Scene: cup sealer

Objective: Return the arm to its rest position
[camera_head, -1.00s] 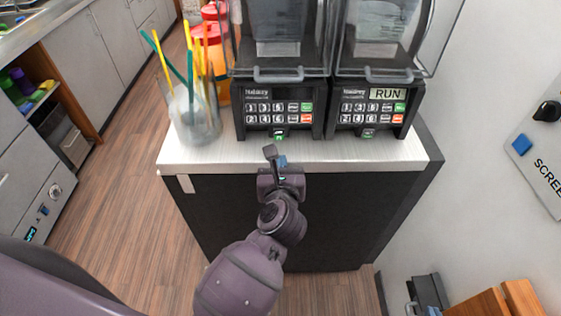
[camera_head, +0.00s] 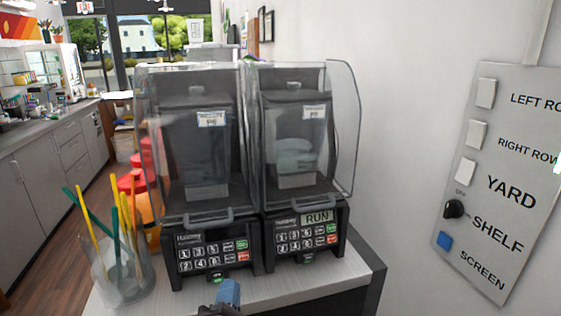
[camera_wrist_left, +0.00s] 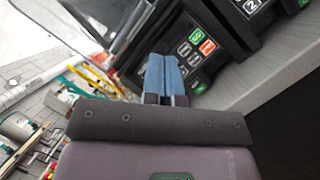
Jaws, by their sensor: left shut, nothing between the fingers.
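My left gripper (camera_head: 228,292) shows at the bottom of the head view, its blue fingertips in front of the left machine's keypad. In the left wrist view its two blue fingers (camera_wrist_left: 163,76) are pressed together with nothing between them. The left blender (camera_head: 205,150) and the right blender (camera_head: 297,140) stand side by side on the counter under clear covers. The right one's display reads RUN. The rest of my left arm is below the head view's edge. My right gripper is not in view.
A clear jar (camera_head: 118,272) of yellow and green straws stands left of the blenders, near red-topped orange bottles (camera_head: 140,205). The pale countertop (camera_head: 310,288) is clear in front of the right blender. A switch panel (camera_head: 497,185) is on the right wall.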

